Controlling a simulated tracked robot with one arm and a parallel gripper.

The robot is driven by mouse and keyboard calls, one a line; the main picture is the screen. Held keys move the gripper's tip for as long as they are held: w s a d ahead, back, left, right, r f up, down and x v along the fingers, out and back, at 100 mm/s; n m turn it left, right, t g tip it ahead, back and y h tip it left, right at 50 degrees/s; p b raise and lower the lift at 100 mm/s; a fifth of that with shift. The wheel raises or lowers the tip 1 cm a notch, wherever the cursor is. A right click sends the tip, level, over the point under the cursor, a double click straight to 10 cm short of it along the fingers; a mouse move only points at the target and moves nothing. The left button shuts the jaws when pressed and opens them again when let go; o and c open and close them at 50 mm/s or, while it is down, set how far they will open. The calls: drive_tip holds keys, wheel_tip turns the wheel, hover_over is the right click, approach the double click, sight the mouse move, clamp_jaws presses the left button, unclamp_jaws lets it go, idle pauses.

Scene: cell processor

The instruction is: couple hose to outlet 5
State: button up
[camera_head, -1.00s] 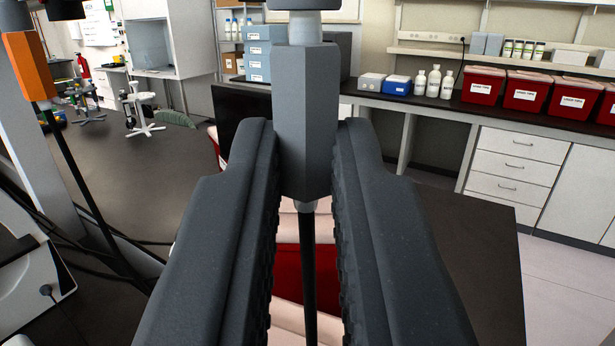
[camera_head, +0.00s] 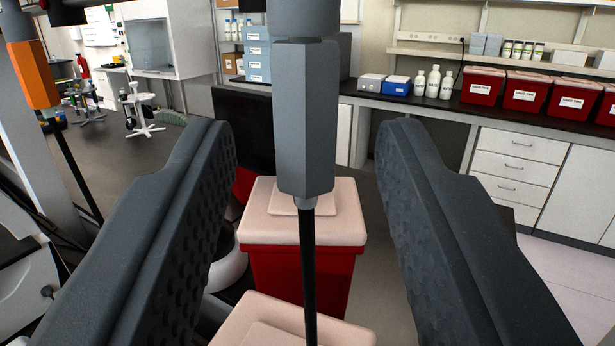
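A grey hexagonal hose connector (camera_head: 306,120) hangs upright in the middle of the head camera view, its black hose (camera_head: 309,270) running straight down. Its top meets a dark grey cylindrical fitting (camera_head: 303,18) at the upper edge of the picture. No outlet number is visible. My gripper (camera_head: 305,150) is open, with one finger on each side of the grey connector and a clear gap to both. A second connector, orange (camera_head: 33,72), hangs at the far left with its own black hose.
Red bins with pale lids (camera_head: 300,225) stand below, behind the hose. A dark monitor (camera_head: 243,130) is behind at left. Red bins (camera_head: 525,93) and white bottles (camera_head: 433,82) line the back counter. A grey post (camera_head: 50,160) stands at left.

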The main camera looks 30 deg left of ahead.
drive_tip(key=b+v, duration=0.4)
drive_tip(key=v, duration=0.9)
drive_tip(key=shift+s+d, duration=0.15)
drive_tip(key=shift+s, duration=0.1)
drive_tip(key=shift+f, duration=0.15)
idle(0.5)
